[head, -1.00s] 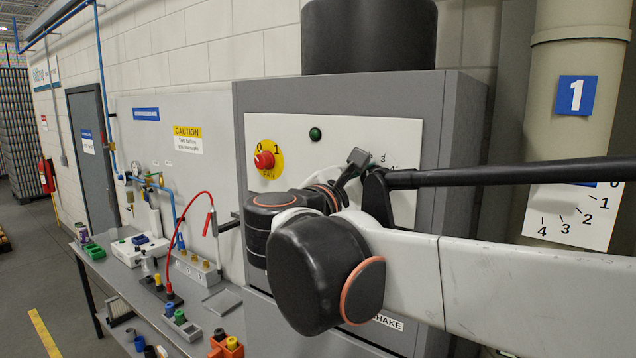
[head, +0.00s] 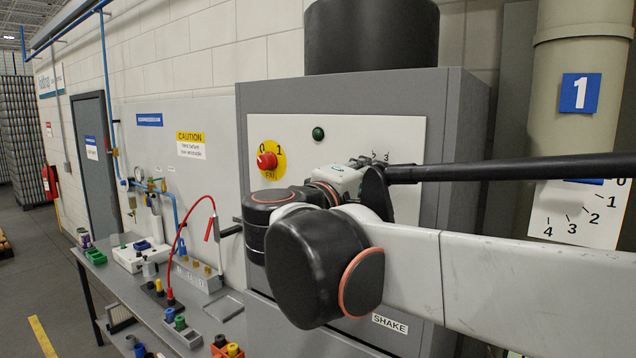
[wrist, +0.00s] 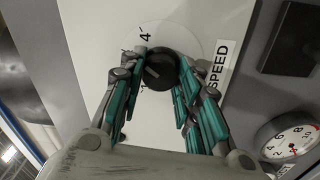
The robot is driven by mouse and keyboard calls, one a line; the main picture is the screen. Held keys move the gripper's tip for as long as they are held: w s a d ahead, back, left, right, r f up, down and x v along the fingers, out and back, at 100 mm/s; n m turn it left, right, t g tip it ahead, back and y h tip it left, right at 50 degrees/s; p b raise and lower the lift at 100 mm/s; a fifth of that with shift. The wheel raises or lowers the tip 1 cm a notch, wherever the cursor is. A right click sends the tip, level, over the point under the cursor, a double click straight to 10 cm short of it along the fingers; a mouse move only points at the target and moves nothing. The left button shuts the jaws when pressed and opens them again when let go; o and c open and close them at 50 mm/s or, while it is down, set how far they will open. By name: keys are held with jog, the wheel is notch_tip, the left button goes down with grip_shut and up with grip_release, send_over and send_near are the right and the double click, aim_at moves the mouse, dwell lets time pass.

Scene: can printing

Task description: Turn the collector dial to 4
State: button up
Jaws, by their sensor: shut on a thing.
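The collector dial (wrist: 161,66) is a round black knob on a white disc, seen in the wrist view. A "4" is printed at the disc's upper left, and a "SPEED" label (wrist: 218,66) is at the right. A pale mark on the knob seems to lie toward its lower left; I cannot read the exact setting. My gripper (wrist: 163,73) has its teal-lined fingers on both sides of the knob, shut on it.
The grey collector cabinet (head: 464,150) carries a red fan switch (head: 267,160) and a green button (head: 318,134). A round gauge (wrist: 291,138) is at the wrist view's lower right. A workbench (head: 160,300) with small parts stands at left. A pipe (head: 582,130) stands at right.

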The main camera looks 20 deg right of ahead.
jog(key=shift+m+b, duration=0.3)
jog(key=shift+m, duration=2)
jog(key=o, duration=1.1)
jog(key=shift+c, duration=0.2)
jog(key=v, duration=1.2)
jog(key=shift+w+a, duration=0.1)
